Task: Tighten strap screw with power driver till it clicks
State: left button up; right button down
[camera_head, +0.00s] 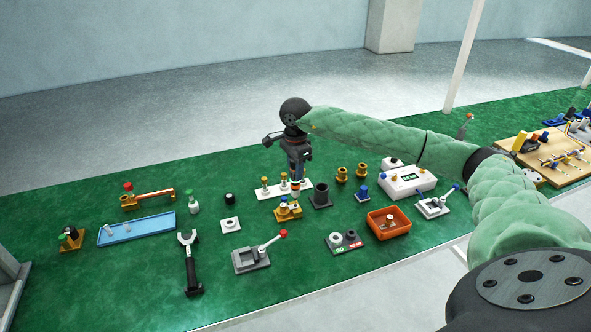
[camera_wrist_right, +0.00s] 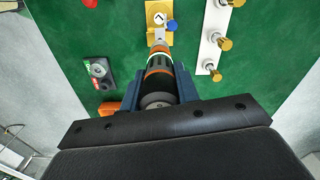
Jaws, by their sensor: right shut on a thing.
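My right gripper (camera_head: 296,172) is shut on the power driver (camera_head: 296,187), which hangs below it in the head view. The same fixture (camera_head: 288,213) stands under the driver in the head view. I cannot tell whether the tip touches a screw; the strap screw is too small to make out. My left gripper is not in view.
A white strip with brass-topped pegs (camera_wrist_right: 208,66) is close beside the fixture.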

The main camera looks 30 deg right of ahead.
jog(key=shift+s+f, duration=0.15)
jog(key=shift+f, duration=0.2)
dwell(0.3)
jog(key=shift+r+b, duration=0.1)
jog(key=shift+b, duration=0.45)
dwell(0.5)
jog(key=shift+w+d+r+b, duration=0.1)
jog(key=shift+w+r+b, duration=0.1)
jog(key=shift+r+b, duration=0.15)
dwell(0.9)
jog(key=shift+f+b, duration=0.2)
jog(key=shift+b, duration=0.5)
dwell(0.8)
jog(key=shift+r, duration=0.1)
jog(key=shift+r+p, duration=0.7)
jog(key=shift+r, duration=2.35)
jog(key=shift+f, duration=0.1)
